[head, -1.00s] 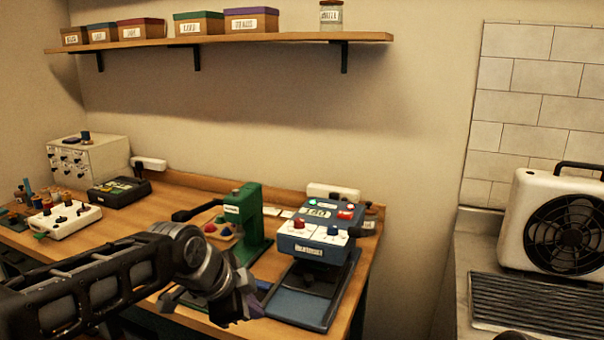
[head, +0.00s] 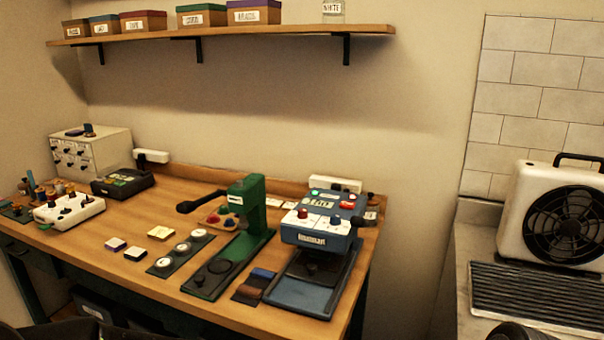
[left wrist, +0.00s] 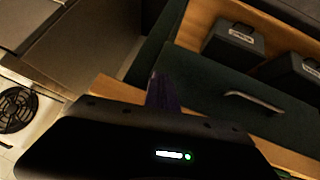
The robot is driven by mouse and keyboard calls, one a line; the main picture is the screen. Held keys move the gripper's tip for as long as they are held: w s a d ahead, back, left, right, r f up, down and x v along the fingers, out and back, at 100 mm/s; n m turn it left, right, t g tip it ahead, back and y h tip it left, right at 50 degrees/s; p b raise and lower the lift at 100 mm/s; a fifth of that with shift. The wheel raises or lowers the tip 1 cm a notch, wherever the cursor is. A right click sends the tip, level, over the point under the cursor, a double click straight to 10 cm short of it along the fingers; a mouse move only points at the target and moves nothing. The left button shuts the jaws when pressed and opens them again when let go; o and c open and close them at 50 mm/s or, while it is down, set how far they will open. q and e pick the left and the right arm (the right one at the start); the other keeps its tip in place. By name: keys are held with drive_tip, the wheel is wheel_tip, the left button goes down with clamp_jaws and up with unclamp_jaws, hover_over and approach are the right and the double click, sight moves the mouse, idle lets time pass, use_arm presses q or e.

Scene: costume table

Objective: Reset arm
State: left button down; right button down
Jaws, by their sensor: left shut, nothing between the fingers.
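My left gripper (left wrist: 161,88) shows only in the left wrist view, shut and empty, its narrow dark fingers together. It is in front of a dark green drawer front (left wrist: 225,105) with a metal handle. In the head view my left arm is only a dark shape at the bottom left edge, and the gripper is out of frame. My right gripper is not in view. A dark rounded shape, unclear, shows at the bottom right edge of the head view.
The wooden table (head: 110,270) carries a green press (head: 250,215), a blue heat press (head: 320,230), a white control box (head: 70,210) and small pads. A fan unit (head: 560,215) stands at right. A shelf (head: 270,34) with boxes hangs above.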

use_arm(q)
drive_tip(key=s+a+f+n+g+y, duration=0.1)
drive_tip(key=s+f+n+g, duration=0.4)
drive_tip(key=s+f, duration=2)
drive_tip(key=shift+s+a+f+n+g, duration=0.3)
drive_tip(key=shift+s+a+f+g, duration=0.25)
drive_tip(key=shift+s, duration=0.45)
drive_tip(key=shift+d+r, duration=0.1)
drive_tip(key=shift+r, duration=0.05)
